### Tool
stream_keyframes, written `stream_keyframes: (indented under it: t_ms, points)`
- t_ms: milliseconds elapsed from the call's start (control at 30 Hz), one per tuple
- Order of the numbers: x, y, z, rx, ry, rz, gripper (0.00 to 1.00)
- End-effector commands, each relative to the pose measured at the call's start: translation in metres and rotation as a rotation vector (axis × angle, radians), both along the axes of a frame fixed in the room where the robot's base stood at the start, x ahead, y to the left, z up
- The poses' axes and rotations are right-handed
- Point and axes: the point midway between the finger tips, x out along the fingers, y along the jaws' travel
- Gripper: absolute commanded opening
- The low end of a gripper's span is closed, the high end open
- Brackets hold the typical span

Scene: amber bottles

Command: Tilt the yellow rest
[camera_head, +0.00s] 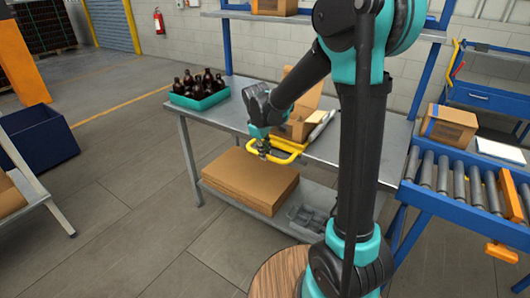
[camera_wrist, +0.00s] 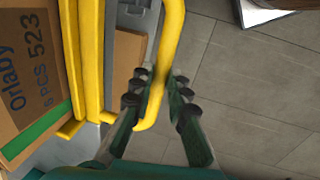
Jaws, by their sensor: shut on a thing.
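The yellow rest (camera_head: 290,147) is a bent tube frame at the front edge of the metal table, in front of an open cardboard box. In the wrist view its yellow tube (camera_wrist: 172,40) runs down between my fingers. My gripper (camera_head: 262,148) reaches down to the rest's left end, and its padded fingertips (camera_wrist: 159,90) are shut on the tube. The cardboard box (camera_wrist: 32,70) with printed lettering and a green stripe stands beside the rest in the wrist view. My arm hides part of the table to the right.
A teal crate (camera_head: 203,101) of amber bottles stands at the table's left end. Flat cardboard (camera_head: 250,180) lies on the lower shelf beside a grey tray (camera_head: 309,218). A roller conveyor (camera_head: 460,188) with a box (camera_head: 448,126) is at the right. Bare tabletop (camera_head: 236,113) lies between crate and gripper.

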Motion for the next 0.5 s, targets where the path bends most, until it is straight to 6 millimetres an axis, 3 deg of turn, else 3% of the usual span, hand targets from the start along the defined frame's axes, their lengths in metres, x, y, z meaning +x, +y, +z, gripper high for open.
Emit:
stream_keyframes:
  t_ms: [500]
  points:
    - [-0.003, 0.002, -0.032, -0.128, -0.176, 0.000, 0.00]
